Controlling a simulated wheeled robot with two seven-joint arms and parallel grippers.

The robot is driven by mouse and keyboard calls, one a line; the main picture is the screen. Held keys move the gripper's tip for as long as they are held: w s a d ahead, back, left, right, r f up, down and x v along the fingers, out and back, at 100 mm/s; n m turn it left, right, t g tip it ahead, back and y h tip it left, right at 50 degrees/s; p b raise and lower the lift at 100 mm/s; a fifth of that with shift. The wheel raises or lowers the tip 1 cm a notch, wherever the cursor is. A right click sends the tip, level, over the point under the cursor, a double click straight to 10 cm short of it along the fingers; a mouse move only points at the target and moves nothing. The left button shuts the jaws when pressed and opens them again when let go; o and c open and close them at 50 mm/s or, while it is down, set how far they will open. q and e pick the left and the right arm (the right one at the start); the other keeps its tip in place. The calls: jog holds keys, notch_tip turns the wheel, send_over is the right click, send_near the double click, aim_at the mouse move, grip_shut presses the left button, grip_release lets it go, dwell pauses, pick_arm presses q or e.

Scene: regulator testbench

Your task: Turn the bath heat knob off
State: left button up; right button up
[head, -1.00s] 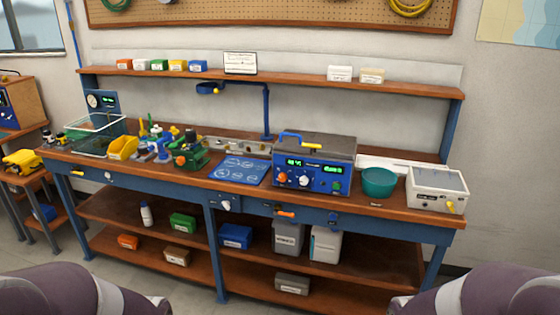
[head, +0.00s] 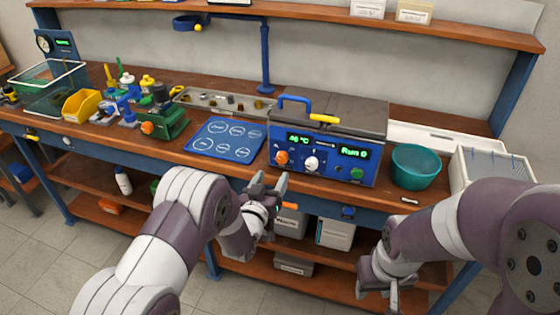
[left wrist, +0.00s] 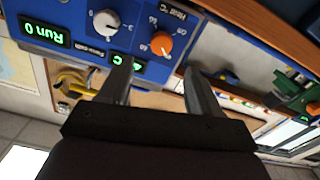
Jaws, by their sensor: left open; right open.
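The bath (head: 325,155) is a blue-fronted box with green-lit displays on the bench. Its orange knob (head: 282,158) is at the left of the panel, with a white knob (head: 312,163) to its right. My left gripper (head: 270,181) is open and empty, just in front of and below the orange knob, apart from it. In the left wrist view the panel appears upside down. The orange knob (left wrist: 160,43) shows between the open fingers (left wrist: 157,66), beyond their tips; the white knob (left wrist: 105,20) is to the left. My right gripper (head: 388,288) is open and empty, low in front of the bench.
A green button (head: 357,174) is at the panel's right. A teal bowl (head: 415,165) and a white box (head: 490,167) stand right of the bath. A blue mat (head: 225,139) and a green device (head: 160,122) are to its left. The bench front edge is below the left gripper's fingertips.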

aim_at(281, 160)
pick_arm(q)
jog(key=x, duration=0.8)
jog(key=shift+w+f+p, duration=0.15)
jog(key=shift+w+p, duration=0.1)
jog(key=shift+p, duration=0.05)
jog(key=c, duration=1)
